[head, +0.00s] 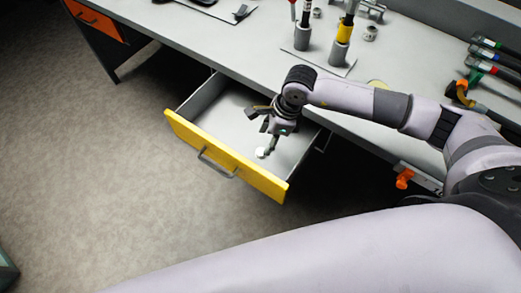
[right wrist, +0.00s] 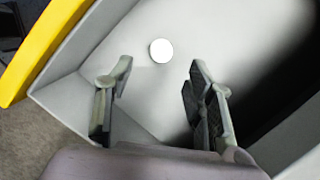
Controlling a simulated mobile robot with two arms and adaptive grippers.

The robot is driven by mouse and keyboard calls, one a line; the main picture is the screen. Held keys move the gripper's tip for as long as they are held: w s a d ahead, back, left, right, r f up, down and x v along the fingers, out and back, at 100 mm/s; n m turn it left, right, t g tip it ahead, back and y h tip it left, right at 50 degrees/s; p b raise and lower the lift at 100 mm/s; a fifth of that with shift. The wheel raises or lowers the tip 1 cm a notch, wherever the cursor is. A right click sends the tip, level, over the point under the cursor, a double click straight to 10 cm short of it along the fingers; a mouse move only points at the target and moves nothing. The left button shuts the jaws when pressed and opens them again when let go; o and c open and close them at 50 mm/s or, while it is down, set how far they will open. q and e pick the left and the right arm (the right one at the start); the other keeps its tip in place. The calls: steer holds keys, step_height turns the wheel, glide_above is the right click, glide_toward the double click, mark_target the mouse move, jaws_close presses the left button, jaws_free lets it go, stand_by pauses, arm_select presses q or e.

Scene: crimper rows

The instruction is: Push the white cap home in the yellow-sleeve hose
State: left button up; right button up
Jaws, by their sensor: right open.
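The white cap (right wrist: 161,50) lies on the floor of the open drawer, as a small white disc in the right wrist view; it also shows in the head view (head: 261,152). My right gripper (head: 267,141) reaches down into the drawer, beside the cap. In the right wrist view the gripper (right wrist: 158,78) is open and empty, with the cap a little beyond and between its fingertips. The hose with the yellow sleeve (head: 345,31) stands upright in a grey holder on the bench. Its upper end is cut off by the frame. My left gripper is not seen.
The drawer with the yellow front (head: 226,157) is pulled out below the bench (head: 235,45); its walls surround my right gripper. A second standing hose (head: 303,30) is left of the yellow-sleeve one. Several hoses (head: 495,55) lie at the right.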

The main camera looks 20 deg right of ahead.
mark_target(261, 151)
steer(key=shift+x, duration=1.2)
steer(key=shift+f, duration=0.35)
steer(key=x, duration=0.3)
steer(key=shift+w+f+p, duration=0.15)
steer(key=shift+f+p, duration=0.15)
steer(key=shift+p, duration=0.05)
steer(key=shift+a+f, duration=0.15)
steer(key=shift+f, duration=0.25)
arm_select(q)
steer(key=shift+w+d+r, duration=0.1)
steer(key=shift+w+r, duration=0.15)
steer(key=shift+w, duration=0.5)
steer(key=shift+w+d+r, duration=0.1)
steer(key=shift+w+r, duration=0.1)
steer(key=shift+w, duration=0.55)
arm_select(e)
steer(key=c, duration=0.8)
